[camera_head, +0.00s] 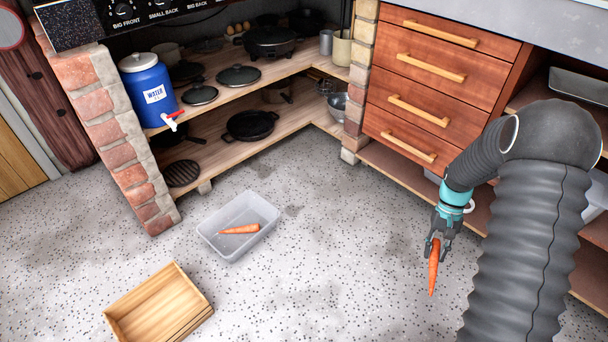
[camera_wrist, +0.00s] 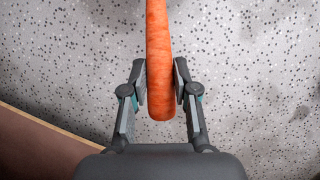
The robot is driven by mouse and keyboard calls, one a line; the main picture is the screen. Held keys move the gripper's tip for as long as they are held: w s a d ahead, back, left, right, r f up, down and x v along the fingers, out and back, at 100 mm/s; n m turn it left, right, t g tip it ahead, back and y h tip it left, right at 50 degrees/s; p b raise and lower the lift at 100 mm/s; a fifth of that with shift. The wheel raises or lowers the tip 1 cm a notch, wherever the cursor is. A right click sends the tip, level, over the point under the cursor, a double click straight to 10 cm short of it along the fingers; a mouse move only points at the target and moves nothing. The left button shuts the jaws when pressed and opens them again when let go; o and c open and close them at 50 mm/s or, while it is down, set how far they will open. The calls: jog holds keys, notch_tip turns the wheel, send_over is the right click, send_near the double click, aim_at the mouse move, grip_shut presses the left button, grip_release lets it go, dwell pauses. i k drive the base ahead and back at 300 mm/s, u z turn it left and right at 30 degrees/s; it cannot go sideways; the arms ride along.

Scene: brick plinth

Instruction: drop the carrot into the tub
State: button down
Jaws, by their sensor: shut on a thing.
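My gripper (camera_head: 436,242) is at the right in the head view, shut on a carrot (camera_head: 433,274). The carrot hangs point down above the speckled floor. In the wrist view the carrot (camera_wrist: 160,60) sits between the two fingers of my gripper (camera_wrist: 160,88), its thick end toward the palm. The tub (camera_head: 213,244) is a translucent grey plastic box on the floor, left of my gripper and well apart from it. Another carrot (camera_head: 239,229) lies inside the tub.
A wooden crate (camera_head: 195,318) stands on the floor in front of the tub. Behind are a brick plinth (camera_head: 113,142), shelves with pans and a blue water container (camera_head: 150,92). Drawers (camera_head: 428,85) stand at the right. The floor between gripper and tub is clear.

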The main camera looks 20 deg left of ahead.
aim_at(243, 241)
jog(key=u, duration=0.35)
jog(key=i, duration=0.85)
jog(key=u, duration=1)
jog(key=i, duration=0.3)
jog(key=u, duration=0.25)
